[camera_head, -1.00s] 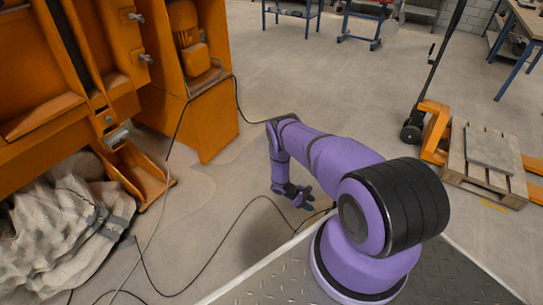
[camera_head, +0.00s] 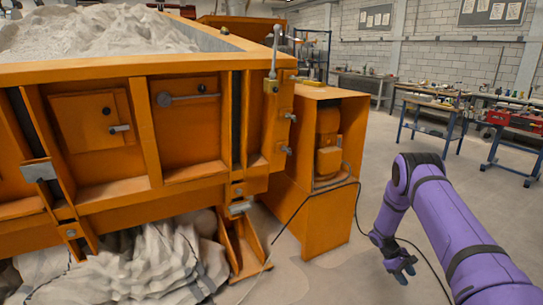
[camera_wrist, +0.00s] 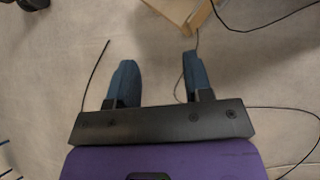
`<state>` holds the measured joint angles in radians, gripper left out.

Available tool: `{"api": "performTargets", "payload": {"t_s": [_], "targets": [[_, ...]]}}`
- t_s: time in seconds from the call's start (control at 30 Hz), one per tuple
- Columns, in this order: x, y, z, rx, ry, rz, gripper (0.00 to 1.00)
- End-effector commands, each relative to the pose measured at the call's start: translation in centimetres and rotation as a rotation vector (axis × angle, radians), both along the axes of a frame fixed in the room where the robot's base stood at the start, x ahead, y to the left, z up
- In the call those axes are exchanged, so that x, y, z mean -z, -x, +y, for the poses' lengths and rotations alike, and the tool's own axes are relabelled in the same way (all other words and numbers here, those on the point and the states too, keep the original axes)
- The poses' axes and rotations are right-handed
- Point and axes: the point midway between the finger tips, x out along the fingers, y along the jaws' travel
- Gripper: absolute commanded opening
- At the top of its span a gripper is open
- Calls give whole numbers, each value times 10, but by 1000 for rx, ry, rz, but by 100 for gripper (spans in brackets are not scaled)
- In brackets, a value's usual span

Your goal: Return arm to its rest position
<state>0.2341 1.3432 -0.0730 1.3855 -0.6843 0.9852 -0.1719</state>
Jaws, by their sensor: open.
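My gripper (camera_head: 404,272) hangs at the end of my purple arm (camera_head: 445,218) at the lower right of the head view, pointing down over the bare floor. In the wrist view my gripper (camera_wrist: 157,82) shows two dark blue fingers spread apart with nothing between them.
The orange sandbed (camera_head: 150,185) holding pale sand (camera_head: 100,32) fills the left. An orange motor housing (camera_head: 318,190) stands left of my gripper. A black cable (camera_head: 357,215) crosses the floor near it. Blue-legged benches (camera_head: 430,112) stand behind. Crumpled grey sheeting (camera_head: 135,270) lies under the sandbed.

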Motion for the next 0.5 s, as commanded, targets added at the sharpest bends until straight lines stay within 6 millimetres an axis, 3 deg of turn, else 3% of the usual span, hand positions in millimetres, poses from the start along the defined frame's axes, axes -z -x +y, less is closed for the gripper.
{"api": "performTargets", "payload": {"t_s": [0.03, 0.2, 0.5], "targets": [[-25, -9, 4, 11, -1, -29, 46], [-97, -26, 19, 46, -8, -113, 46], [-220, -34, 51, 106, -34, -258, 46]]}}
